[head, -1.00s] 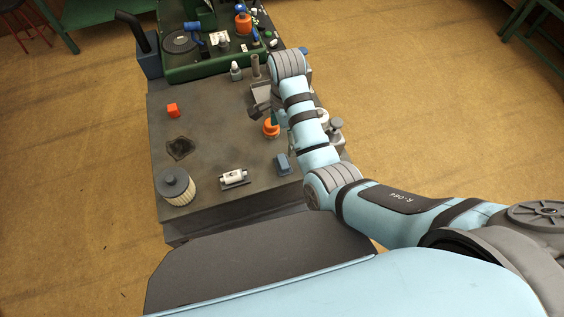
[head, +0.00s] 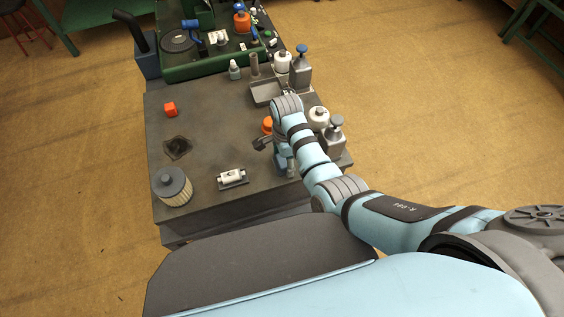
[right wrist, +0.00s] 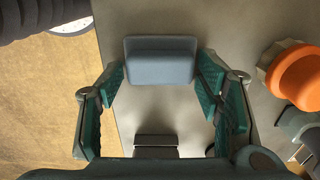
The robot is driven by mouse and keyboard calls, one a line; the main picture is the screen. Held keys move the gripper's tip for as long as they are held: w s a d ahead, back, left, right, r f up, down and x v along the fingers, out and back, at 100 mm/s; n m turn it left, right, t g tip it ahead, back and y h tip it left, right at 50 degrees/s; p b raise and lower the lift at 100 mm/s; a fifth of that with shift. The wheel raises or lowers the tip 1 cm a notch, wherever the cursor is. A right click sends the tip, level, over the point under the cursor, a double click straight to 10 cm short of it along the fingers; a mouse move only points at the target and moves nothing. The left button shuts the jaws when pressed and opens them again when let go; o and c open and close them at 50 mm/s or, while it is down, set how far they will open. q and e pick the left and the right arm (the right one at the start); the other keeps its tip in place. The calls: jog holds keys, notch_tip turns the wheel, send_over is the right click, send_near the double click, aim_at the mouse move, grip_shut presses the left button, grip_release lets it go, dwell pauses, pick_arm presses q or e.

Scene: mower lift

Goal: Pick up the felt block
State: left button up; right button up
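The blue-grey block, which I take to be the felt block, stands near the front right edge of the bench; in the head view (head: 281,160) my right gripper partly hides it. In the right wrist view the block (right wrist: 160,60) lies between and just beyond the fingertips. My right gripper (head: 276,154) is over the block with its fingers spread. In the right wrist view the right gripper (right wrist: 160,80) is open, with its teal pads close to the block's two sides; whether they touch it I cannot tell. My left gripper is not in view.
An orange-topped piece (right wrist: 299,78) stands close on the right in the wrist view. A white part in a holder (head: 232,178), a ribbed filter (head: 172,187) and an orange cube (head: 170,109) are on the bench. Bottles (head: 334,135) stand along the right edge.

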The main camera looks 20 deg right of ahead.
jog(key=c, duration=0.6)
notch_tip(320, 180, up, 10)
jog(key=shift+f+p, duration=0.2)
jog(key=shift+p, duration=1.05)
jog(key=shift+r, duration=0.25)
